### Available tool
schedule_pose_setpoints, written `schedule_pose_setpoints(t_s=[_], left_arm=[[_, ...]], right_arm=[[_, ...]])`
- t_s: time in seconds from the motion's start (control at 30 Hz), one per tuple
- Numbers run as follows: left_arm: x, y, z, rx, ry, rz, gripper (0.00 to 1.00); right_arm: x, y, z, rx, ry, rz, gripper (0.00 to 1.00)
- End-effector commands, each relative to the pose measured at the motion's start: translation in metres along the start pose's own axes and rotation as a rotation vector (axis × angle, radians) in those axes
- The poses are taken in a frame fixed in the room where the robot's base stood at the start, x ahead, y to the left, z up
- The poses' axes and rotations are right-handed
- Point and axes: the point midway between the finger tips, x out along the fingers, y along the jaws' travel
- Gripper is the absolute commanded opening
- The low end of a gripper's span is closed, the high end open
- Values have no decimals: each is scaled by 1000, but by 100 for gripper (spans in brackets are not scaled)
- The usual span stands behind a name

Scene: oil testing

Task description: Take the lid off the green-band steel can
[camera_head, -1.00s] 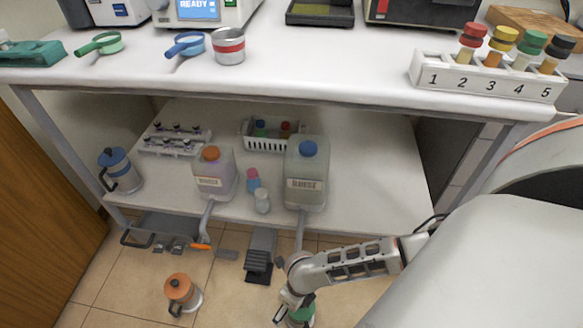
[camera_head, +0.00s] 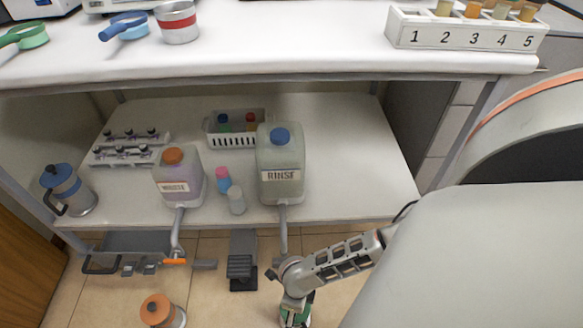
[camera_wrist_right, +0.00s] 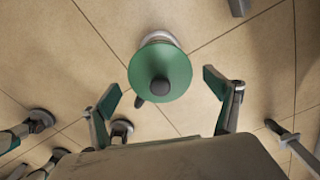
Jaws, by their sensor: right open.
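The green-band steel can (camera_head: 294,318) stands on the floor, mostly hidden under my right gripper (camera_head: 290,303) in the head view. In the right wrist view, its round green lid (camera_wrist_right: 160,62) with a dark knob (camera_wrist_right: 160,86) is on the can, and a little of the steel body shows beyond it. My right gripper (camera_wrist_right: 163,92) is open. Its two fingers are spread on either side of the lid's near part, apart from the lid and knob. My left gripper is not in view.
An orange-lidded can (camera_head: 158,310) stands on the floor to the left. A blue-lidded can (camera_head: 68,190) and a RINSE jug (camera_head: 281,160) stand on the lower shelf (camera_head: 345,165). A pedal (camera_head: 242,266) is on the floor left of my right arm. The worktop (camera_head: 300,45) overhangs the shelf.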

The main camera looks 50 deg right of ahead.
Motion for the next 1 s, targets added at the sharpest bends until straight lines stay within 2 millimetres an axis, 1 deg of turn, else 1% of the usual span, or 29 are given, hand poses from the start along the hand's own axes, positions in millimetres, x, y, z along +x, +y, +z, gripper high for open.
schedule_pose_setpoints(t_s=[0.17,0.2,0.27,0.3,0.33,0.43,0.6,1.0], left_arm=[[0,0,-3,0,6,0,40],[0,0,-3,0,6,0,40],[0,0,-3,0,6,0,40],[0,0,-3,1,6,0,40],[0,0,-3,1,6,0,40],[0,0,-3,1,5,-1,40],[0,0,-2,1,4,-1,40],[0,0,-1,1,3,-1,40]], right_arm=[[-3,-1,4,0,-7,-2,89],[-3,-1,4,0,-7,-2,78],[-3,-1,4,0,-7,-2,63],[-3,-1,4,0,-6,-2,52],[-3,-1,4,0,-6,-2,45],[-2,-1,3,1,-5,-2,35],[-1,-1,1,1,-2,-2,31],[1,-1,-2,1,4,-3,31]])
